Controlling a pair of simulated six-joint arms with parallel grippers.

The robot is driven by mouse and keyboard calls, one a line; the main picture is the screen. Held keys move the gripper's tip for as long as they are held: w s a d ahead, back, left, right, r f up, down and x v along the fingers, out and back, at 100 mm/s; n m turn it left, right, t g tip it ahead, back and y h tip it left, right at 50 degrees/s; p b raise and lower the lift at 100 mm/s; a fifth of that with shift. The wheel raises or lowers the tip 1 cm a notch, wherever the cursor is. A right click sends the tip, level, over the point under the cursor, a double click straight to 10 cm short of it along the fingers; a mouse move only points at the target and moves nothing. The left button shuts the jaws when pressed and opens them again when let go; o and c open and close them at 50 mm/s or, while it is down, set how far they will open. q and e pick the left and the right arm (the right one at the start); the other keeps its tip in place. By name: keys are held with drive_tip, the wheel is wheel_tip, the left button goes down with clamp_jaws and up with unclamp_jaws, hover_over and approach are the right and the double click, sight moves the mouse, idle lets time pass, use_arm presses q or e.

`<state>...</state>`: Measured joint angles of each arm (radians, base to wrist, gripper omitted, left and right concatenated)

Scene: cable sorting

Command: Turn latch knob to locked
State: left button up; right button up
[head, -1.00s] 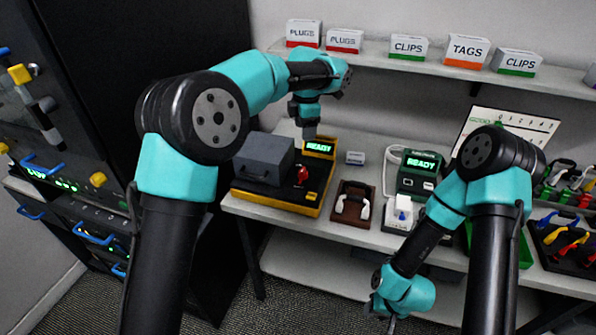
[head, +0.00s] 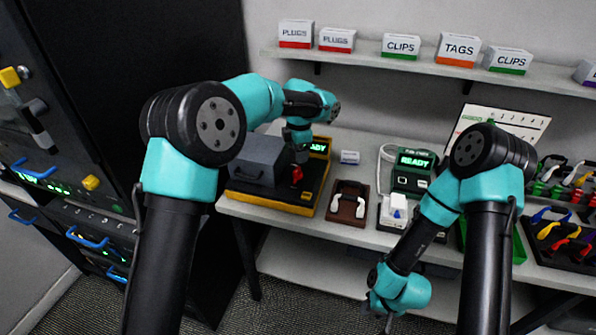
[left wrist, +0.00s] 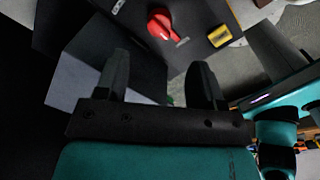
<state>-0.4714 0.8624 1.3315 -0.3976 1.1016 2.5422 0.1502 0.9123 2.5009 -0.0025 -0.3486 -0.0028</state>
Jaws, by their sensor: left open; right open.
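The red latch knob (head: 297,174) sits on the black top of a yellow-edged station, to the right of a grey box (head: 258,158). In the left wrist view the red knob (left wrist: 161,24) lies beyond the fingertips, near the top edge, with a short pale mark beside it. My left gripper (head: 301,156) is just above and behind the knob; its two fingers (left wrist: 160,72) are apart with nothing between them. My right gripper (head: 388,322) hangs low in front of the bench, at the bottom of the head view. Its fingers are small there.
The station's green READY display (head: 318,148) stands behind the knob. A brown tray with a white-ended cable (head: 348,204) and a green READY tester (head: 414,172) are to the right. In the left wrist view, the grey box (left wrist: 100,68) is close beside the left finger.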

sight(298, 170)
use_arm(q)
drive_tip(key=f, duration=0.9)
drive_tip(key=shift+w, duration=0.25)
drive_tip(key=c, duration=0.9)
